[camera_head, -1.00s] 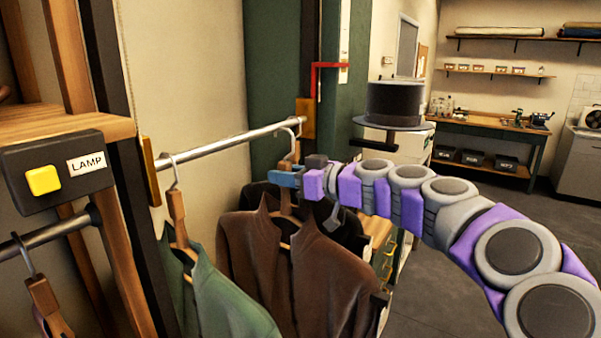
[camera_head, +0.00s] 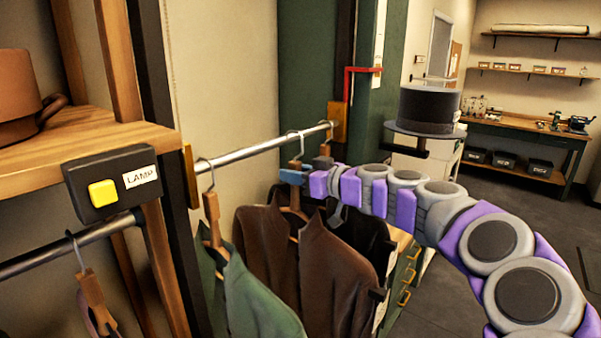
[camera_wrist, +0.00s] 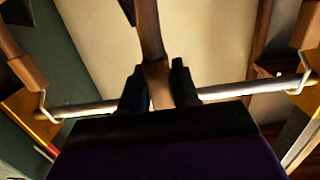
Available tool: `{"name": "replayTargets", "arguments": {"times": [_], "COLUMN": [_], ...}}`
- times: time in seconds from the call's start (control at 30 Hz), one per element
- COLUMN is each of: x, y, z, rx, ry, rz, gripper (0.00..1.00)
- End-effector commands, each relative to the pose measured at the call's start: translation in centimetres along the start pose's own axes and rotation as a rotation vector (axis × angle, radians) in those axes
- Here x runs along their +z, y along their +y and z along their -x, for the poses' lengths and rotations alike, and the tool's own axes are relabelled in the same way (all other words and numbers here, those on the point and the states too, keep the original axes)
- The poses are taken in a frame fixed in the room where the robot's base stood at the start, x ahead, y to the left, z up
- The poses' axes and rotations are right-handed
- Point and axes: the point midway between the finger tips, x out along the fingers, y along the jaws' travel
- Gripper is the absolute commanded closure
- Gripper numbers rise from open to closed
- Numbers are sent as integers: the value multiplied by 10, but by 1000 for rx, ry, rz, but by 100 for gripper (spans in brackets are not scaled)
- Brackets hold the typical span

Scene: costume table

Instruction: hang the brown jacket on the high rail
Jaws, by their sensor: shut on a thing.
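The brown jacket (camera_head: 327,272) hangs from a wooden hanger (camera_head: 294,197) between a green jacket (camera_head: 250,300) and a dark garment (camera_head: 368,237). My gripper (camera_head: 293,177) is shut on that hanger's neck, below the silver rail (camera_head: 255,149). A wire hook shows at the rail above my gripper; I cannot tell whether it bears weight there. In the wrist view, my fingers (camera_wrist: 160,88) pinch the wooden neck (camera_wrist: 155,75), with the rail (camera_wrist: 90,108) crossing behind. The held hanger's hook is hidden there. Neighbouring hangers hook onto the rail on both sides.
A lamp box (camera_head: 113,184) with a yellow button sits on the shelf edge (camera_head: 85,150) at left. A lower rail (camera_head: 70,247) carries another hanger (camera_head: 88,290). A top hat (camera_head: 428,112) stands behind my arm. Floor at right (camera_head: 520,230) is open.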

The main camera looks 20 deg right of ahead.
Motion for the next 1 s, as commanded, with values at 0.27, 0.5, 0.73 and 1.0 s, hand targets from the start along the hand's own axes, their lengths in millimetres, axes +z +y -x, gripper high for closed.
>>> {"name": "replayTargets", "arguments": {"times": [0.27, 0.5, 0.73, 1.0], "x": [-6, -8, -8, -10], "y": [0, -3, -1, 0], "z": [-16, -34, -46, -62], "rx": [0, 1, 0, 0], "ry": [4, 2, 2, 4], "rz": [-1, 1, -2, -1], "gripper": [100, 100, 100, 100]}}
